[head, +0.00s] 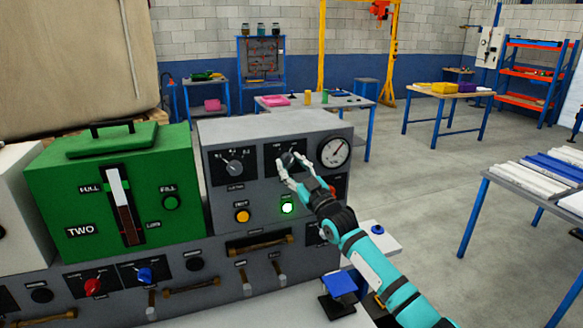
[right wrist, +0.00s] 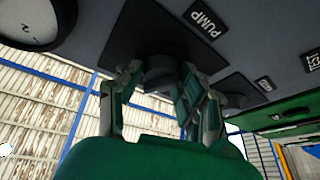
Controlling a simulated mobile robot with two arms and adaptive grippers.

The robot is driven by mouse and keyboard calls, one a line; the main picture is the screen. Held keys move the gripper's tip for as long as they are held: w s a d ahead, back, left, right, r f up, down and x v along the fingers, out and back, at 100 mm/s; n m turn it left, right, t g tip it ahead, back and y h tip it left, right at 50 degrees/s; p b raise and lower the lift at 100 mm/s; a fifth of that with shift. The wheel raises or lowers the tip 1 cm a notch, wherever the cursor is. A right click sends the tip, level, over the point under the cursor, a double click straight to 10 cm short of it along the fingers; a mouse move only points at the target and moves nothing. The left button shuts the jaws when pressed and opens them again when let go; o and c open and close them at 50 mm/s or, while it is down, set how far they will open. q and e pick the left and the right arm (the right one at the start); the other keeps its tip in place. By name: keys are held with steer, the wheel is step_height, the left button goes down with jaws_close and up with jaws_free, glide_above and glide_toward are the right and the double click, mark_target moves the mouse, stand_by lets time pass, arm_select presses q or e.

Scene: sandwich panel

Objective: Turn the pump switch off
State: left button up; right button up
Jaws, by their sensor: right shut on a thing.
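The pump switch (head: 289,158) is a dark rotary knob on a black plate, high on the grey control box, left of a round gauge. In the right wrist view the knob (right wrist: 160,72) shows between the fingers, under a label reading PUMP. My right gripper (head: 286,167) is shut on this knob, with a finger on each side of it. The fingers partly hide the knob and its plate in the head view, so its pointer setting cannot be read. My left gripper is not in view.
Open floor lies to the right.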

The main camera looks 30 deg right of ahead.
steer(key=n+y, duration=0.1)
steer(key=n, duration=0.2)
steer(key=shift+d+r+n+g, duration=0.1)
steer(key=shift+n+g, duration=0.2)
steer(key=n+g+y, duration=0.1)
steer(key=n, duration=0.2)
steer(key=shift+r+p, duration=0.2)
steer(key=shift+p, duration=0.1)
steer(key=n+p, duration=0.1)
steer(key=n, duration=0.1)
steer(key=n+g+y+p, duration=0.1)
steer(key=n+p, duration=0.1)
steer(key=shift+r+g, duration=0.15)
steer(key=shift+g, duration=0.15)
steer(key=shift+n+g+y+p, duration=0.3)
steer(key=shift+n+g+p, duration=0.1)
steer(key=shift+n+p, duration=0.7)
steer(key=shift+f, duration=0.2)
steer(key=o, duration=1.1)
steer(key=shift+o, duration=0.2)
steer(key=shift+s, duration=0.15)
